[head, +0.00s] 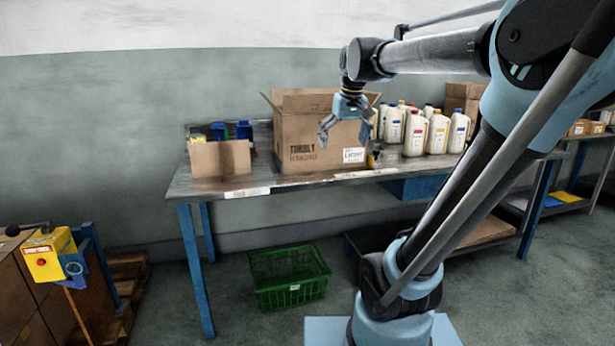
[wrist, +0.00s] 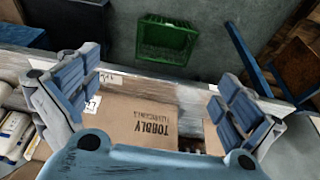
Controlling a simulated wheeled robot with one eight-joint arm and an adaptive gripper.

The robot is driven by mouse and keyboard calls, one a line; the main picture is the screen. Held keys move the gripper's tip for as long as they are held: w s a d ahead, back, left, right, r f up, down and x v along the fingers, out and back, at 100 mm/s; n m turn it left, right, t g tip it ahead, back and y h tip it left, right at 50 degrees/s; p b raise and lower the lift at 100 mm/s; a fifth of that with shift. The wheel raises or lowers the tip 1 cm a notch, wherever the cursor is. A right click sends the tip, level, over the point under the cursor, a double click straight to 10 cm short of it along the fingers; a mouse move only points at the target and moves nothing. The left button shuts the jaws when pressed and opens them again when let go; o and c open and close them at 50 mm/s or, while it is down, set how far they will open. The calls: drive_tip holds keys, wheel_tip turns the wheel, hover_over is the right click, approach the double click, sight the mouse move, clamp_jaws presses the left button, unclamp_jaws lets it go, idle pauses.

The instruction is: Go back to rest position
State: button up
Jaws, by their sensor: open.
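My gripper (head: 345,130) is open, with its two fingers spread and pointing down, in front of the upper right part of an open cardboard box (head: 303,140) on the workbench. In the wrist view my gripper (wrist: 160,105) has its fingers wide apart, with the printed side of the box (wrist: 140,125) showing between them. Nothing is held between the fingers. I cannot tell whether the gripper touches the box. What lies inside the box is hidden in the head view.
The workbench (head: 300,182) also bears several white bottles (head: 437,132) right of the box and a smaller carton (head: 220,160) at left. A green crate (head: 290,296) is on the floor. A yellow device (head: 48,258) stands at far left. Air above the bench's left is clear.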

drive_tip(key=s+d+f+m, duration=0.1)
drive_tip(key=s+d+f, duration=0.3)
drive_tip(key=s+f, duration=0.6)
drive_tip(key=s+d+f+m+g+h, duration=0.1)
drive_tip(key=s+d+f, duration=0.3)
drive_tip(key=s+f, duration=0.6)
wheel_tip(320, 180, down, 6)
drive_tip(key=shift+s+r+m, duration=0.2)
drive_tip(key=shift+s+m, duration=0.1)
drive_tip(key=shift+m, duration=0.2)
